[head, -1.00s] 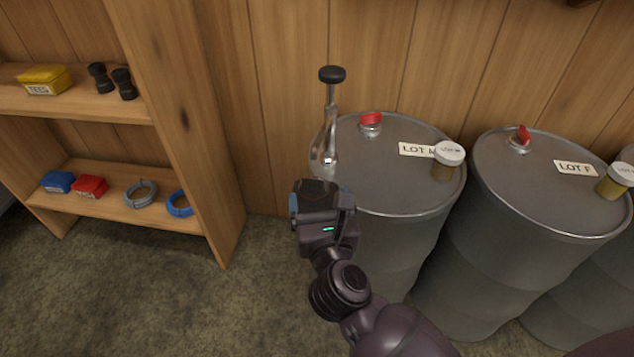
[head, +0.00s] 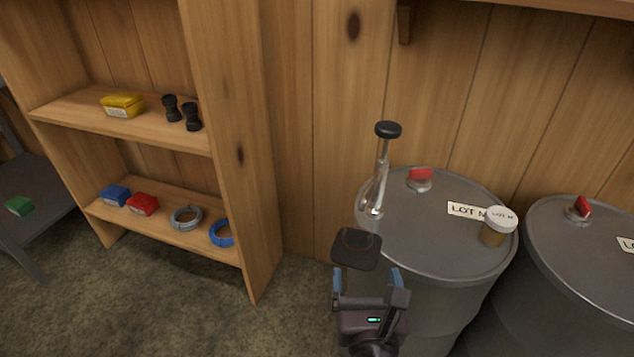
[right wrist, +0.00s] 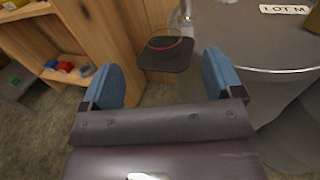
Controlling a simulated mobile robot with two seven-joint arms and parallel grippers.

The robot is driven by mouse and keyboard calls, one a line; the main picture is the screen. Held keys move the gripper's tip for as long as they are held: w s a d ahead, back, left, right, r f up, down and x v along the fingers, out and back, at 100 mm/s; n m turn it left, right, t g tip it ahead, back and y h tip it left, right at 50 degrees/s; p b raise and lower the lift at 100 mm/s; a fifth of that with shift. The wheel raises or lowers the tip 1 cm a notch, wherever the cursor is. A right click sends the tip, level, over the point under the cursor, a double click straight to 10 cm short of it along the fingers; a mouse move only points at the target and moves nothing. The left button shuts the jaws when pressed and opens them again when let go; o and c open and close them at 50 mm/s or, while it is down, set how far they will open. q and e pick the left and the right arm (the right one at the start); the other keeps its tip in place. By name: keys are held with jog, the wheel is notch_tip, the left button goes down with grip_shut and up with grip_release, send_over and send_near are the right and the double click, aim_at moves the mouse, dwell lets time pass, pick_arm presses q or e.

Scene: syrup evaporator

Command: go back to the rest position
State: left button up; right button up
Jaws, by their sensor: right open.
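My right gripper (head: 367,278) is open, with nothing between its two blue-padded fingers. It is at the bottom centre of the head view, in front of the near drum. Both fingers also frame the right wrist view (right wrist: 168,82). Just beyond the fingertips is a dark square pad (head: 357,248) with a thin red line on it; it shows in the right wrist view too (right wrist: 165,58). Behind the pad is a clear and metallic upright piece with a black knob (head: 387,130), apart from the fingers. Its lower end looks close to the drum's edge. My left gripper is not in view.
A grey drum (head: 425,245) with a red cap, a LOT label and an amber jar (head: 495,232) stands close on the right. Another drum (head: 590,260) is beside it. A wooden shelf (head: 225,150) holds small items on the left. Floor (head: 180,310) is clear between.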

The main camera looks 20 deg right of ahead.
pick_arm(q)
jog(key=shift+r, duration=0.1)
pick_arm(e)
jog(key=shift+r, duration=0.1)
jog(key=s+d+r+n+t+y+p, duration=0.1)
jog(key=s+r+n+y+p, duration=0.3)
jog(key=n, duration=0.8)
jog(key=s+d+r+n+t+y+p, duration=0.1)
jog(key=s+r+n+y+p, duration=0.35)
jog(key=n, duration=0.75)
pick_arm(q)
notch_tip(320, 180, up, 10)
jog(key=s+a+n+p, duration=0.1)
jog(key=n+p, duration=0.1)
jog(key=p, duration=0.6)
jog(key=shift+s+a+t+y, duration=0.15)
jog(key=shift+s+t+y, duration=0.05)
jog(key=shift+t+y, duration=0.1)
pick_arm(e)
jog(key=s+d+f+n+g+h, duration=0.1)
jog(key=s+d+f+n+g, duration=0.3)
jog(key=s+n, duration=0.4)
jog(key=s+d+f+n+g+h, duration=0.2)
jog(key=s+d+f+n+g, duration=0.2)
jog(key=s+f+n, duration=0.3)
jog(key=shift+s+d+f+n, duration=0.25)
jog(key=shift+s+n, duration=0.45)
jog(key=shift+s, duration=0.55)
